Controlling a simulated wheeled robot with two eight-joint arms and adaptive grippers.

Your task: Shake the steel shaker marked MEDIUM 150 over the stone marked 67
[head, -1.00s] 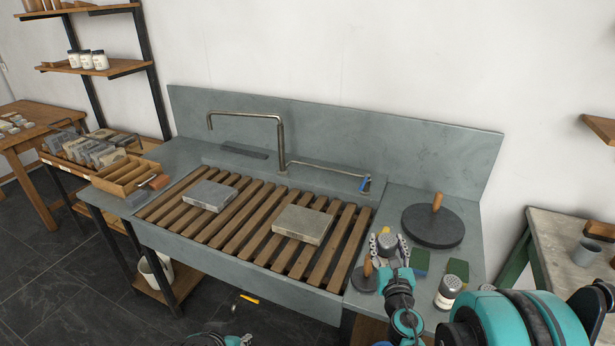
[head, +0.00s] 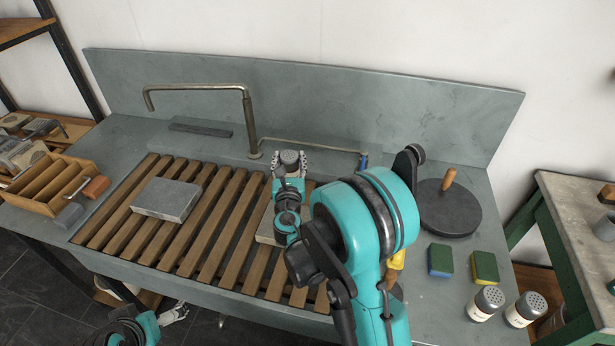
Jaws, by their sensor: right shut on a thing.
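My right gripper (head: 290,166) is shut on a steel shaker (head: 290,156), whose perforated top faces up. It holds the shaker upright above the slatted rack, over or just behind the right grey stone (head: 266,229). My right arm hides most of that stone. The left grey stone (head: 167,199) lies in clear view on the rack. I cannot read a number on either stone, and the held shaker's label is hidden. My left gripper (head: 175,314) is low at the bottom left, in front of the sink; its fingers are too small to judge.
Two more shakers (head: 487,302) stand at the right front, near two sponges (head: 440,260). A round black disc with a wooden knob (head: 437,207) lies behind them. A tap (head: 248,120) rises behind the rack (head: 214,218). A wooden divided box (head: 52,184) stands at left.

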